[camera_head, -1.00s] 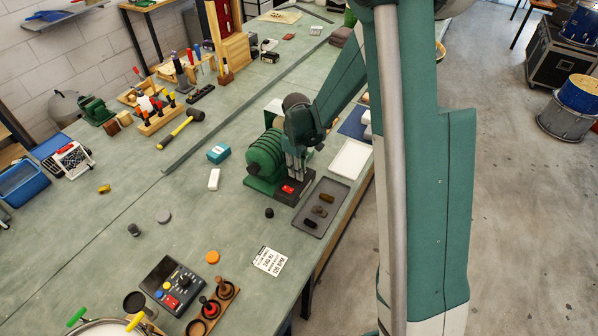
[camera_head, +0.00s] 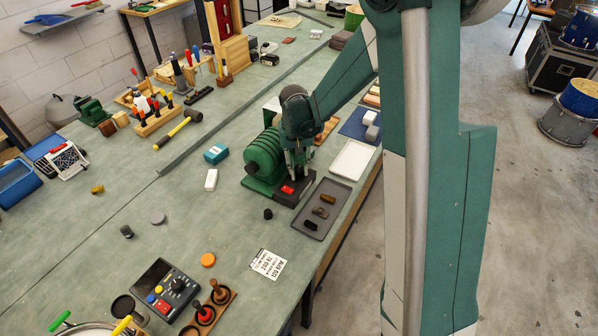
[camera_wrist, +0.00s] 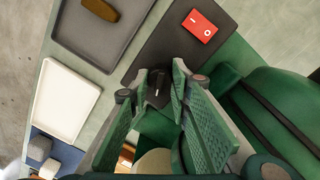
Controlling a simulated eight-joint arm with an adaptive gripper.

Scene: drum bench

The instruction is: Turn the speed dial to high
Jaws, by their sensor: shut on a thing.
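The speed dial (camera_wrist: 157,88) is a small black knob on the dark control plate (camera_wrist: 150,47) of a green ribbed machine (camera_head: 264,158). My gripper (camera_wrist: 158,92) points down over the plate and is shut on the dial, with a green pad on either side of it. In the head view, my gripper (camera_head: 297,174) hides the dial behind its fingers. A red rocker switch (camera_wrist: 198,23) sits on the same plate, just beyond the fingertips. The dial's marks and setting cannot be read.
A grey tray (camera_head: 341,203) with several small dark pieces lies close beside the plate. A white tray (camera_head: 352,160) and a blue mat (camera_head: 355,127) lie farther along the bench edge. A separate control box (camera_head: 155,277) with coloured buttons and a black knob stands in front.

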